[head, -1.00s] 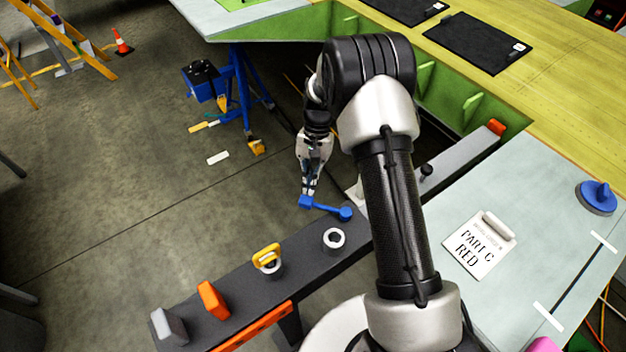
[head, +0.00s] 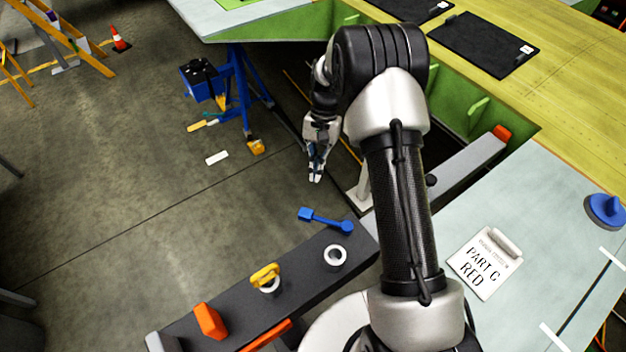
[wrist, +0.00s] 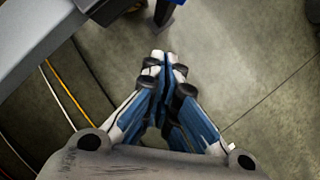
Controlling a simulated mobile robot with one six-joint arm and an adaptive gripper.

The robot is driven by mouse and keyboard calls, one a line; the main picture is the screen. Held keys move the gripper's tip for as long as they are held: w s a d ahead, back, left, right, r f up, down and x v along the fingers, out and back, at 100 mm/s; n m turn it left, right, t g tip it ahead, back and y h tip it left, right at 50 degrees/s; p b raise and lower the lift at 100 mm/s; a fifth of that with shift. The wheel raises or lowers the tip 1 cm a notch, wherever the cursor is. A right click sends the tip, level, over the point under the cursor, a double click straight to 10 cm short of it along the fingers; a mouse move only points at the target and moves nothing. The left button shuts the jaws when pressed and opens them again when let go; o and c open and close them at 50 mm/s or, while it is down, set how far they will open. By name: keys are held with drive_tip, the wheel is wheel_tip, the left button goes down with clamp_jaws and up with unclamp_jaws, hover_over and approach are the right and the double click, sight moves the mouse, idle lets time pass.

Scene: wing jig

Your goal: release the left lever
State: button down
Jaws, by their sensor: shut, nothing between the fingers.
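A blue lever (head: 325,220) shows in the head view at the far edge of the dark rail. Its round end is over the rail, and its square blue end points left, out past the edge over the floor. My gripper (head: 315,178) is beyond the lever, apart from it, pointing down with empty fingers closed together. In the wrist view my gripper's fingertips (wrist: 163,60) meet above bare floor, and the lever is not in that view.
The dark rail (head: 300,262) also carries a white ring (head: 335,256), a yellow handle (head: 265,275) and an orange block (head: 210,321). A blue stand (head: 236,90) is on the floor beyond.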

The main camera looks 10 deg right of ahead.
wheel_tip(320, 180, up, 6)
drive_tip(key=shift+w+d+r+p, duration=0.15)
drive_tip(key=shift+w+d+p, duration=0.15)
drive_tip(key=shift+d, duration=0.15)
drive_tip(key=shift+r, duration=0.1)
